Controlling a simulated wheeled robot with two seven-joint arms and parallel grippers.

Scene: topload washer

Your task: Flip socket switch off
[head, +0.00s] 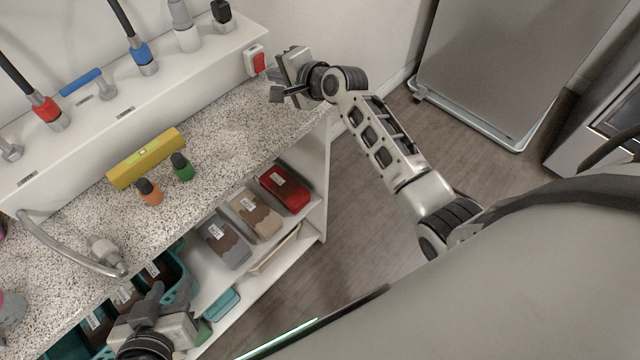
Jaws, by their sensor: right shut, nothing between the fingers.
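The socket (250,60) is a white box with a red switch (259,62) on the end of the white raised ledge, above the speckled worktop. Whether the switch is on or off is too small to tell. My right gripper (277,90) is shut and empty, just right of and below the switch, with a small apparent gap to it. My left gripper (150,301) is low at the bottom left, in front of the shelves and far from the socket. Its finger opening is not clear.
The speckled worktop (225,120) holds a yellow level (146,158), an orange bottle (149,191), a green bottle (181,167) and a curved metal pipe (65,245). Shelves below hold bins. Floor at right is clear up to a grey cabinet (510,60).

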